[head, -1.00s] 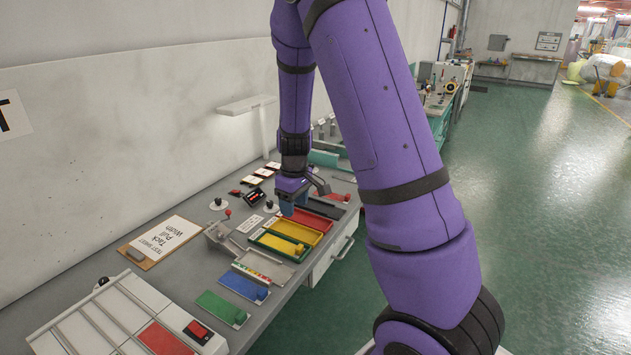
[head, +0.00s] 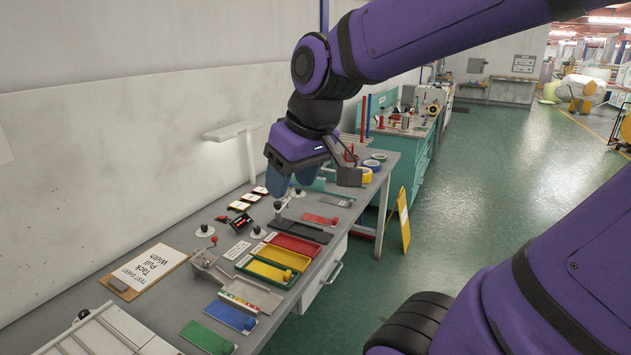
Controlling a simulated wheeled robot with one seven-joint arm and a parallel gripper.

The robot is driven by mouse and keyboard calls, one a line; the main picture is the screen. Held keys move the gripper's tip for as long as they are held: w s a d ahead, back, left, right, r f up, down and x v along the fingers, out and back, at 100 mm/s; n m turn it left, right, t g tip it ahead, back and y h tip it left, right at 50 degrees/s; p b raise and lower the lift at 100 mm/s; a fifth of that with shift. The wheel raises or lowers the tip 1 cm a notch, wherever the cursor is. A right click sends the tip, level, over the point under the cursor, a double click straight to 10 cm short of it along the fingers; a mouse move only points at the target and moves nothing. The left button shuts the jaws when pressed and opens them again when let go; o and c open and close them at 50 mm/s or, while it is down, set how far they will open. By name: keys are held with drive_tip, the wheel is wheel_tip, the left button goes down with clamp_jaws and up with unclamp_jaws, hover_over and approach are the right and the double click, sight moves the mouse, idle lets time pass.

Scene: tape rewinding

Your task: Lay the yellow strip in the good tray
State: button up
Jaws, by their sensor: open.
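The yellow strip (head: 270,270) lies inside a green-rimmed tray (head: 290,286) on the bench, with a raised yellow piece at its right end. This green tray looks like the good tray, but its label (head: 237,250) is too small to read. My gripper (head: 291,186) is raised above the bench, beyond the trays, with its blue fingers apart and pointing down. Nothing shows between the fingers. The gripper is well clear of the strip.
A red tray (head: 291,244) and a dark tray (head: 303,231) sit beyond the green one. A grey metal plate (head: 266,298), blue strip (head: 231,315) and green strip (head: 206,337) lie nearer. A clipboard (head: 146,272) lies left. Tape rolls stand beyond my gripper.

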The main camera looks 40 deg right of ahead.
drive_tip(key=s+a+r+m+t+h, duration=0.1)
drive_tip(key=s, duration=0.5)
drive_tip(key=shift+s+r, duration=0.35)
drive_tip(key=shift+r, duration=0.05)
idle(0.8)
